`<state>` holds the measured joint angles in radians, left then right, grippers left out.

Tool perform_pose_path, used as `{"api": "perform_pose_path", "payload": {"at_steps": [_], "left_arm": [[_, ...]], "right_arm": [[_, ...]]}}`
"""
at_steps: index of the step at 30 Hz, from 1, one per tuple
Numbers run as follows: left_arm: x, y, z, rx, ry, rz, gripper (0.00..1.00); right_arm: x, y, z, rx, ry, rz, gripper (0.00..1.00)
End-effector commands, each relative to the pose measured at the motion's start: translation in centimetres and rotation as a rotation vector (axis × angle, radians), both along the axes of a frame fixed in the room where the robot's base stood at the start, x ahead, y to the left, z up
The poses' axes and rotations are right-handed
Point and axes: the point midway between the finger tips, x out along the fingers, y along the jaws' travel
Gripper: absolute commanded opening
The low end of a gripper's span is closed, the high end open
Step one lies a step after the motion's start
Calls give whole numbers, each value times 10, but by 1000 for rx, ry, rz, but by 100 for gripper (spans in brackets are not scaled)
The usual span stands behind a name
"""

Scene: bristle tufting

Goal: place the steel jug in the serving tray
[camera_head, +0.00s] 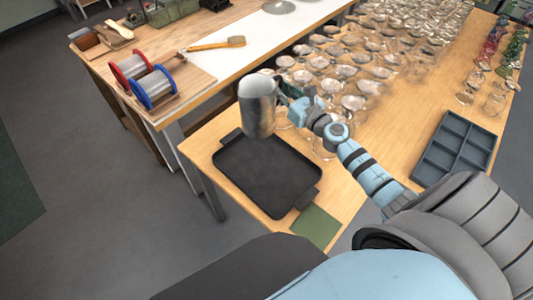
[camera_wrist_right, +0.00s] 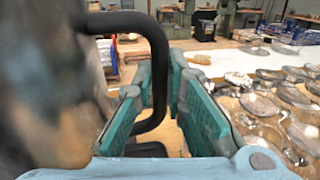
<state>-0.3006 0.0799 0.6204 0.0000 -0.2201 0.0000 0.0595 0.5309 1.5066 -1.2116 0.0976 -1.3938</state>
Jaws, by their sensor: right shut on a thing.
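The steel jug (camera_head: 258,106) is a shiny metal cylinder, held upright above the far part of the dark serving tray (camera_head: 270,178). My right gripper (camera_head: 287,95) is shut on the jug at its right side. In the right wrist view the jug (camera_wrist_right: 50,80) is large and blurred on the left. Its black handle (camera_wrist_right: 158,60) passes between the teal finger pads of the gripper (camera_wrist_right: 162,88). The tray lies flat and empty on the wooden table. Whether the jug's base touches the tray is hard to tell, but it looks raised. My left gripper is not in view.
Many clear glasses (camera_head: 375,58) stand close behind and right of the gripper. A blue-grey compartment tray (camera_head: 455,148) lies at the right. A green mat (camera_head: 315,226) lies by the table's front corner. Wire spools (camera_head: 152,88) and a brush (camera_head: 215,44) are on the left bench.

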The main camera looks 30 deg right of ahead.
Motion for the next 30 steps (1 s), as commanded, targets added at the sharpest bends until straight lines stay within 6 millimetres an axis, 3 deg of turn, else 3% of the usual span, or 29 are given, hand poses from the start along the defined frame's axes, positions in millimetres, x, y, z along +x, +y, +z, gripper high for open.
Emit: {"api": "perform_pose_path", "payload": {"at_steps": [5,8,15,18,23,30], "left_arm": [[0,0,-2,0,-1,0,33],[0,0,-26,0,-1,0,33],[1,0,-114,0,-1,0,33],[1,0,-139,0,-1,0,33],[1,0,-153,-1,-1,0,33],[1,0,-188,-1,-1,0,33]], "right_arm": [[4,-4,-6,1,-1,-26,0],[4,-4,-31,1,-1,-28,0],[4,-4,-123,2,-1,-27,0],[4,-4,-150,2,-1,-26,0],[4,-4,-165,1,-3,-25,0],[4,-4,-205,1,-2,-25,0]]}}
